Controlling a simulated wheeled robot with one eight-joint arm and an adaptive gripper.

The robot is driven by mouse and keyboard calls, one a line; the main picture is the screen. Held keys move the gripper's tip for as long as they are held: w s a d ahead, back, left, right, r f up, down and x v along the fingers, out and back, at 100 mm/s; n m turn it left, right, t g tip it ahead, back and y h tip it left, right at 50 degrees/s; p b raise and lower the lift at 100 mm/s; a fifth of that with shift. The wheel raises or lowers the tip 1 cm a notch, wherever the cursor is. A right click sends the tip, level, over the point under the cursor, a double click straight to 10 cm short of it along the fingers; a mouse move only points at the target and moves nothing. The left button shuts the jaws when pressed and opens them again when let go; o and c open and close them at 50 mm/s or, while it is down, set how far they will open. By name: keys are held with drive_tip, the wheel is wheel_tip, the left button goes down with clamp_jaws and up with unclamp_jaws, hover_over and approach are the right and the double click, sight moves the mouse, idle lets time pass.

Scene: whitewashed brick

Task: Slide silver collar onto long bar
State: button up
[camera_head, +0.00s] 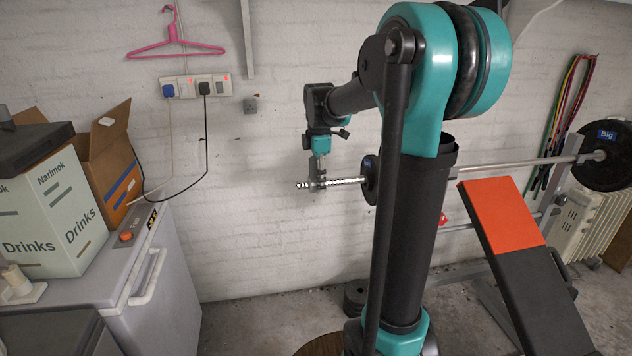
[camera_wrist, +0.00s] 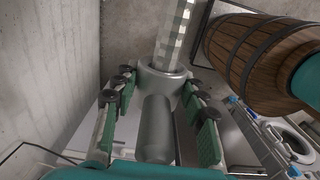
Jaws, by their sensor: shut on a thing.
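The long bar (camera_head: 347,181) lies level along the wall, its bright chequered end free at the left. My gripper (camera_head: 319,178) hangs over this end from above and is shut on the silver collar. In the wrist view the silver collar (camera_wrist: 160,86) sits between the two green-padded fingers. The chequered bar (camera_wrist: 173,40) enters the collar's opening, so the collar appears to be around the bar. A smooth grey cylinder runs on below the collar; I cannot tell whether it belongs to the collar or the bar. In the head view my fingers mostly hide the collar.
A black weight plate (camera_head: 370,179) is on the bar just right of my gripper. Another plate (camera_head: 604,156) is at the far right end. A red and black bench (camera_head: 506,222) stands at the right. A wooden barrel (camera_wrist: 255,55) is below, to the right in the wrist view.

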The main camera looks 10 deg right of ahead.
drive_tip(key=shift+d, duration=3.05)
drive_tip(key=shift+d, duration=0.2)
drive_tip(key=shift+d, duration=3)
drive_tip(key=o, duration=1.4)
wheel_tip(320, 180, up, 12)
